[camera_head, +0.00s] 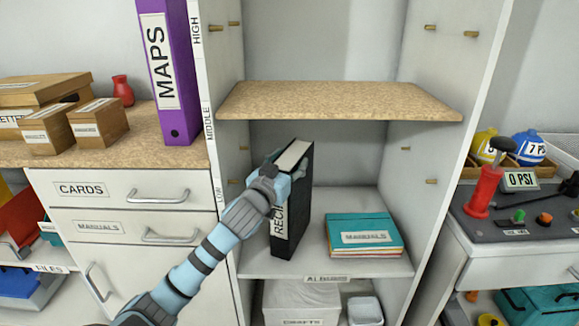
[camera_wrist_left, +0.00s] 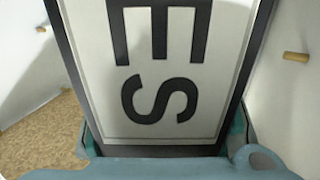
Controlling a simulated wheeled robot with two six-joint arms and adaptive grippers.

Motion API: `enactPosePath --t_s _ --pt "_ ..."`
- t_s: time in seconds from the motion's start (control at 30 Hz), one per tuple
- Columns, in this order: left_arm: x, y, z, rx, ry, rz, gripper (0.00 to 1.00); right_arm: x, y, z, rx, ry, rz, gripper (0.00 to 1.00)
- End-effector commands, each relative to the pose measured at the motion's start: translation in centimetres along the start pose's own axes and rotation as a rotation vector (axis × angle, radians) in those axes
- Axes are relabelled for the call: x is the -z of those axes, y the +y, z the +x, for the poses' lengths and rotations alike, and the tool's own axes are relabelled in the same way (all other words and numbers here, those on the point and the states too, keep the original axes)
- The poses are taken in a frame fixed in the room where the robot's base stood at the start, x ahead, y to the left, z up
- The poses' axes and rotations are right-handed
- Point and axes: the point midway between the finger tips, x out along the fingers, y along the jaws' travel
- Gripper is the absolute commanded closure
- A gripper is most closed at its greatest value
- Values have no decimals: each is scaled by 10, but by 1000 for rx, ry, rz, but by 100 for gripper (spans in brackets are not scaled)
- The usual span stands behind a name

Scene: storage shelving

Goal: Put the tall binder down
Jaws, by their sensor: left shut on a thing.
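A tall black binder (camera_head: 298,200) with white pages and a white spine label starting "RECI" is upright in the open cabinet, over the lower shelf (camera_head: 345,264). My left gripper (camera_head: 271,172) is shut on the binder near its top, at the spine. In the left wrist view the binder's spine (camera_wrist_left: 165,60) fills the middle, with the letters "ES" showing and the gripper (camera_wrist_left: 165,165) along the bottom edge. The arm hides part of the spine. I cannot tell whether the binder's bottom touches the shelf. My right gripper is in neither view.
Teal folders (camera_head: 360,232) labelled "MANUALS" lie right of the binder on the same shelf. A speckled brown shelf board (camera_head: 335,100) is above. A purple "MAPS" binder (camera_head: 168,75) stands on the left counter. A white bin (camera_head: 300,303) sits below. Pegs (camera_head: 432,181) stick out of the cabinet walls.

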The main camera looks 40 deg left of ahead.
Motion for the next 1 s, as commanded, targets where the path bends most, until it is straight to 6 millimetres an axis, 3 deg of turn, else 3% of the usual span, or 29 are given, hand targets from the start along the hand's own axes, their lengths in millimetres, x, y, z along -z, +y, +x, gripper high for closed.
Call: enactPosePath --t_s 0.07,0.1,0.23,0.67,0.77,1.0 --pt "0 0 0 -1 3 1 100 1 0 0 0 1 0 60" --pt "-1 0 0 0 0 0 44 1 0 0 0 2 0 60" --pt "-1 0 0 0 1 0 23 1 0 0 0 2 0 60" --pt "1 0 -7 0 0 2 23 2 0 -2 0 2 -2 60" --pt "2 0 -24 -2 -1 6 23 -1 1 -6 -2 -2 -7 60" --pt "2 1 -88 -4 -3 9 23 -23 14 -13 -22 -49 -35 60"
